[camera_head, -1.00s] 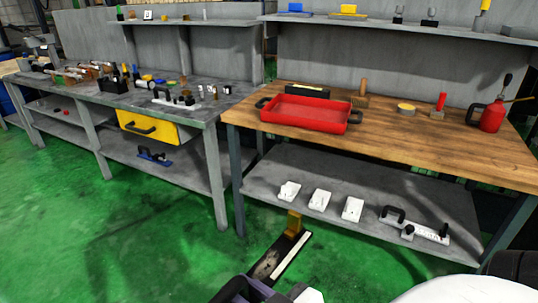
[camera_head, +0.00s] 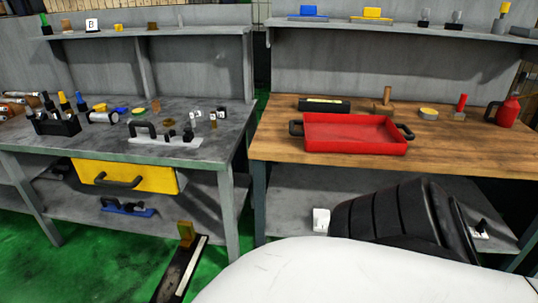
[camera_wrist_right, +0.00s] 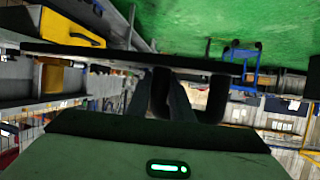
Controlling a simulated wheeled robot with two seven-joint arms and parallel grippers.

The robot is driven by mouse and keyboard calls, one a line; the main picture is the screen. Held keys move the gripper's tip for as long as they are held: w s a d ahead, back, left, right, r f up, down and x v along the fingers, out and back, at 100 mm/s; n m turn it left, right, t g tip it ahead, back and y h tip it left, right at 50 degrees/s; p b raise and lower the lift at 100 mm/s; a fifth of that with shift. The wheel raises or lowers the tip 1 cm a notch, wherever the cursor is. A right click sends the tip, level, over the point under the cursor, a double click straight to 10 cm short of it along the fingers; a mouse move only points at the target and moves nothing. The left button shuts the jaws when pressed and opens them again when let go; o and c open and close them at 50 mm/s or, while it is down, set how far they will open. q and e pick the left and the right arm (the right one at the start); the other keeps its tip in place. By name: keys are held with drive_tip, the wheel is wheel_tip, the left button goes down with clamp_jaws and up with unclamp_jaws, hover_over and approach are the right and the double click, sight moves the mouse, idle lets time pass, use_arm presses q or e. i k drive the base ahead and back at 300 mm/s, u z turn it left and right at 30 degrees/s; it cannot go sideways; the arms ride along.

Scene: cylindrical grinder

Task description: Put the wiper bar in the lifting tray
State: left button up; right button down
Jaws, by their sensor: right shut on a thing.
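The wiper bar (camera_head: 178,272) is a long dark bar with a white strip and a yellow-brown block at its far end. In the head view it slants up from the bottom edge, over the green floor; its near end is hidden. My right gripper (camera_wrist_right: 165,82) is shut on the bar, whose dark length (camera_wrist_right: 100,53) crosses the wrist view. The gripper is not visible in the head view. The lifting tray (camera_head: 350,146) is red and shallow, with a black handle at each end. It sits empty on the wooden bench, up and right of the bar. My left gripper is not in view.
The wooden bench (camera_head: 460,152) also holds a black box (camera_head: 324,105), a yellow-topped disc (camera_head: 428,112) and a red can (camera_head: 508,110). A grey bench (camera_head: 215,150) with a yellow drawer (camera_head: 125,176) stands left. My white and black parts hide much of the lower shelf.

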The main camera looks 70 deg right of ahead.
sight(348, 133)
drive_tip(key=z, duration=0.5)
drive_tip(key=i, duration=1.25)
drive_tip(key=z, duration=1.7)
drive_tip(key=i, duration=0.65)
drive_tip(key=z, duration=0.55)
